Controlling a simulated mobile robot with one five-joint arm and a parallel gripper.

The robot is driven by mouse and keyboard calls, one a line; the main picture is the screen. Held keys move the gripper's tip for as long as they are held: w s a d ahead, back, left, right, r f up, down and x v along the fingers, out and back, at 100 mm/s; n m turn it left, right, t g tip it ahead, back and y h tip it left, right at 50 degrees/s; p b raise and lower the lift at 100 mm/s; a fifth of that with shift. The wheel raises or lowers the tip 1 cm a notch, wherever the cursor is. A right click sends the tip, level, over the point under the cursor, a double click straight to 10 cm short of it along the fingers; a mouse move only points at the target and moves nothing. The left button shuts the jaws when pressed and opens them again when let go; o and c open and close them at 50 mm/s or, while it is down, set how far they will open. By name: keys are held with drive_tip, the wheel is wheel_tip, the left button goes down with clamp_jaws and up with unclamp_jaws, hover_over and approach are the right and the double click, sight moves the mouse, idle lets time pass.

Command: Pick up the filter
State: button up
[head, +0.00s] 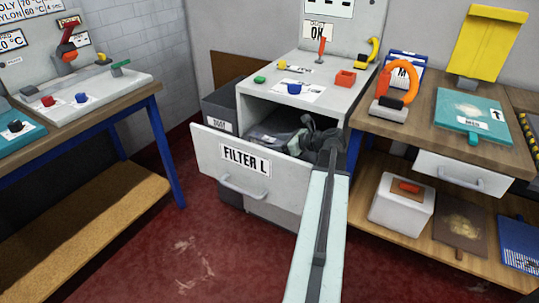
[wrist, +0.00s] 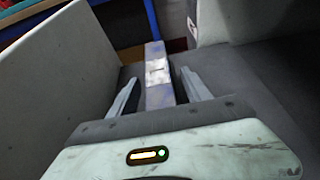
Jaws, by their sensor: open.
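The drawer labelled FILTER L (head: 208,157) stands pulled out from the white cabinet. My arm reaches over it, and my gripper (head: 305,140) is down inside it. In the wrist view my gripper (wrist: 160,84) is open, with one finger on each side of a narrow bluish-grey bar with a pale patch, which looks like the filter (wrist: 157,72). The bar lies lengthwise between the fingers, with small gaps visible on both sides. Its near end is hidden behind the gripper body. In the head view my gripper and the drawer front hide most of the drawer's contents.
The drawer's walls rise close around my gripper; its front panel (wrist: 50,60) shows at left in the wrist view. Benches stand left and right. The red floor (head: 170,240) in front is clear.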

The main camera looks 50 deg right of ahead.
clamp_jaws()
drive_tip(key=shift+r, duration=0.15)
